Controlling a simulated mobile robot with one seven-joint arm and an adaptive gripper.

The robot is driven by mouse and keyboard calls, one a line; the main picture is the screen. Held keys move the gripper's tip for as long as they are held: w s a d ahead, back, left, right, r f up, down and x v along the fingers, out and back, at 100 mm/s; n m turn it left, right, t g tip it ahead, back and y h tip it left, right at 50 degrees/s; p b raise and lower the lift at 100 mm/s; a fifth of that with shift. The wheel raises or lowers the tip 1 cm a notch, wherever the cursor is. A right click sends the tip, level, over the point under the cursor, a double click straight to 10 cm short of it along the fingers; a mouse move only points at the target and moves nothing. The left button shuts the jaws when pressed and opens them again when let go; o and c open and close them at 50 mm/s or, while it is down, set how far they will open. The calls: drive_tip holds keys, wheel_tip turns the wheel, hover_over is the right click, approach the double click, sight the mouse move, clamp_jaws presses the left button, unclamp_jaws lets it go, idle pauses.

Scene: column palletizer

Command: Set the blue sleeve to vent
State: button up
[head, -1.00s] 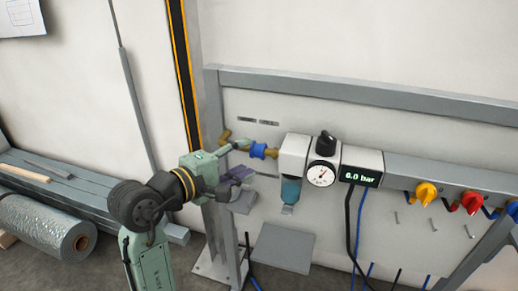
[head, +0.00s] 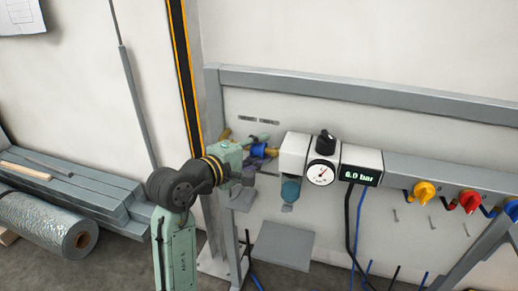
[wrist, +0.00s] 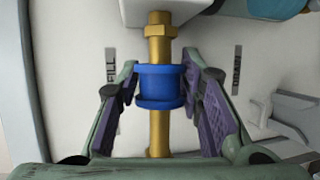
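The blue sleeve (wrist: 161,86) sits around a brass pipe (wrist: 159,133) in the wrist view. In the head view the sleeve (head: 259,150) is left of the white regulator block, partly behind my gripper. My gripper (wrist: 160,80) is open around the sleeve, one purple-padded finger on each side. The pads are very close to it, with narrow gaps; contact is unclear. A dark label (wrist: 111,66) is on the panel left of the pipe and another (wrist: 236,70) is on the right. Their words are too blurred to read surely.
A white unit with a gauge (head: 320,174) and black knob stands right of the sleeve. A display (head: 360,177) reads 6.0 bar. Yellow (head: 425,192) and red (head: 471,202) valves are farther right. A grey frame post (head: 214,150) stands close to my arm.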

clamp_jaws()
idle(0.3)
drive_tip(key=shift+w+a+p, duration=0.2)
drive_tip(key=shift+w+a, duration=0.05)
drive_tip(key=shift+a, duration=0.45)
drive_tip(key=shift+w+a+p, duration=0.2)
drive_tip(key=shift+a, duration=0.5)
drive_tip(key=shift+w+a+p, duration=0.2)
drive_tip(key=shift+w+a, duration=0.05)
drive_tip(key=shift+a, duration=0.45)
drive_tip(key=shift+o, duration=2.1)
unclamp_jaws()
drive_tip(key=v, duration=1.2)
